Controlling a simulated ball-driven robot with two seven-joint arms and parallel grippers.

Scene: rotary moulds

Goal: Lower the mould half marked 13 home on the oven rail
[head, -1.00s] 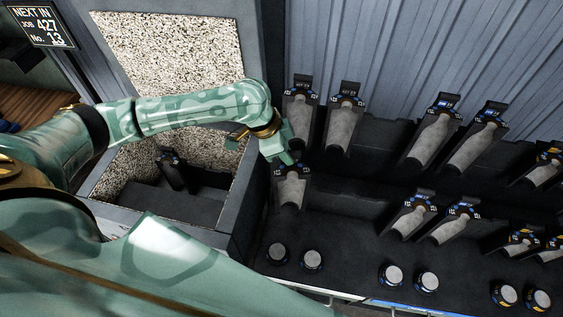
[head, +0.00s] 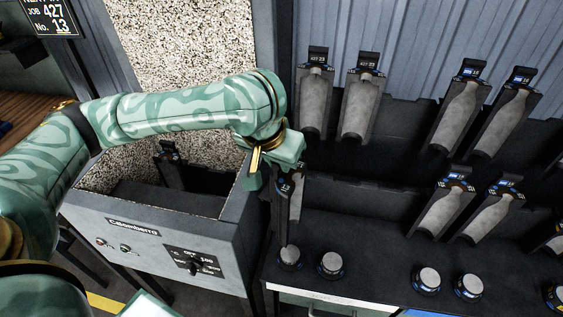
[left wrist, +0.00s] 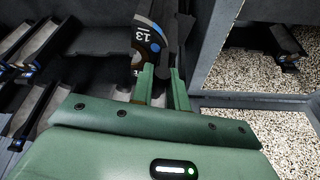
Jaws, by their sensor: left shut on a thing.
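My left gripper (head: 274,178) is shut on the dark mould half marked 13 (head: 290,200) by its upper end. In the head view the mould half hangs upright, nearly edge-on, between the oven and the shelf. In the left wrist view both fingers (left wrist: 160,86) close on it, and the number 13 shows on the mould half (left wrist: 148,38). The oven (head: 165,240) is an open box with speckled lining at the left. Inside it a dark upright piece (head: 168,160) stands at the back; it also shows in the wrist view (left wrist: 288,45). My right gripper is out of view.
A stepped dark shelf (head: 390,240) at the right carries several mould halves (head: 362,95) and round caps (head: 330,264). The oven's front wall and side rim stand close to the left of the held piece. A sign (head: 47,15) reads job 427, No. 13.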

